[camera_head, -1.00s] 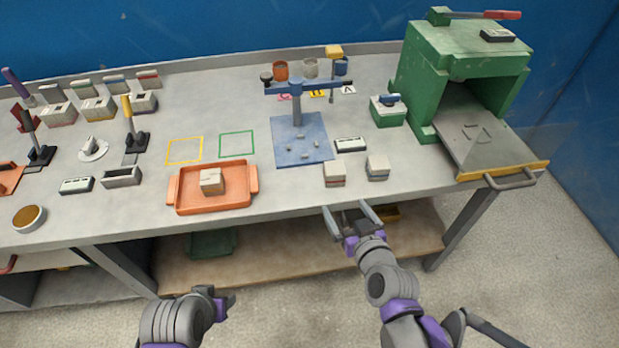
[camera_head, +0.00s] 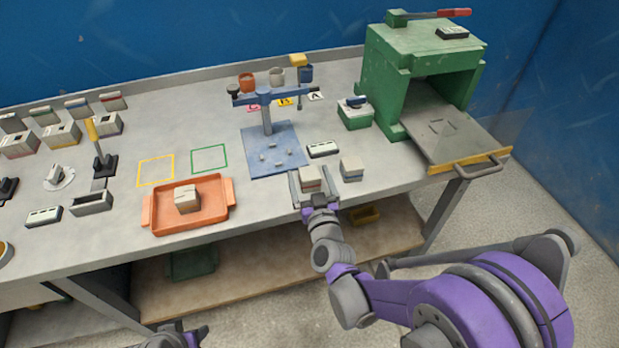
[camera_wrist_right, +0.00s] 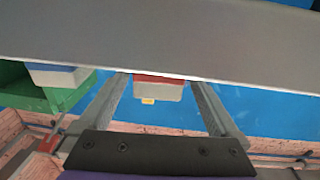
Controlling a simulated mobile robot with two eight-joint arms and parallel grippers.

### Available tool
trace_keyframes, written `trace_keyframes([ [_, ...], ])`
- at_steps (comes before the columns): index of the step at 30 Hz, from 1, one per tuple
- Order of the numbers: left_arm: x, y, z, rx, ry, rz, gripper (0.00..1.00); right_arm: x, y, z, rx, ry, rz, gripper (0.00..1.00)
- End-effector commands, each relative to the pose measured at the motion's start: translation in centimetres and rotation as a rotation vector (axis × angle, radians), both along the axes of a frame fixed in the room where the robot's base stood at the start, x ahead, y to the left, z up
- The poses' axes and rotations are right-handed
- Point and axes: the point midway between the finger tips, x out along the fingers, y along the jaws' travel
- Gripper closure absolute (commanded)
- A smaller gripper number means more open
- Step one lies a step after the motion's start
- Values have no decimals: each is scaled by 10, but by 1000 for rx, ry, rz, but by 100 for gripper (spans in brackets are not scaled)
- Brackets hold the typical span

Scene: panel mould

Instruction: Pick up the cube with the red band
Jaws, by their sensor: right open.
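The cube with the red band (camera_head: 311,181) is pale and stands near the front edge of the workbench. In the right wrist view, the cube (camera_wrist_right: 158,91) shows its red band between the two fingers. My right gripper (camera_head: 310,171) is open with a finger on each side of the cube. Whether the fingers touch it I cannot tell. A similar cube with a blue band (camera_head: 351,170) stands just to its right; it also shows in the right wrist view (camera_wrist_right: 62,77). My left gripper (camera_head: 197,336) is low at the bottom edge, partly cut off.
A blue fixture plate (camera_head: 285,163) lies behind the cubes, with a small black-and-white block (camera_head: 323,149) nearby. An orange tray (camera_head: 160,222) holding another cube (camera_head: 187,199) is to the left. A green press (camera_head: 375,75) stands at the right with its plate (camera_head: 470,148) out.

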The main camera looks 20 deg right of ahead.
Motion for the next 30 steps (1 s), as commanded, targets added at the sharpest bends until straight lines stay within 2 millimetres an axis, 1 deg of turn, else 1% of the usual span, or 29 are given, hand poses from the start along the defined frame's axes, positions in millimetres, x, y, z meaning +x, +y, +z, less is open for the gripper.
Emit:
trace_keyframes([
  [1, 0, 0, 3, 0, -1, 0, 50, 9, -3, 2, -2, 0, -1, 3],
  [3, 0, 0, 4, 0, -1, 0, 50, 20, -4, 3, -2, 0, 0, 3],
  [6, 0, 0, 5, 0, -2, 0, 50, 31, -4, 2, 0, 1, 0, 3],
  [9, 0, 0, 5, 0, -2, 0, 50, 36, -4, 2, -1, 0, 1, 3],
  [15, 0, 0, 5, 0, -1, 0, 50, 37, -4, 2, -1, 1, 1, 3],
  [17, 0, 0, 5, 0, -1, 0, 50, 36, -4, 2, -1, 1, 1, 12],
  [18, 0, 0, 5, 0, -1, 0, 50, 36, -4, 2, -1, 1, 1, 19],
  [29, 0, 0, 5, 0, -2, 0, 50, 36, -4, 2, -1, 0, 1, 84],
  [30, 0, 0, 5, 0, -2, 0, 50, 36, -4, 2, -1, 0, 1, 91],
])
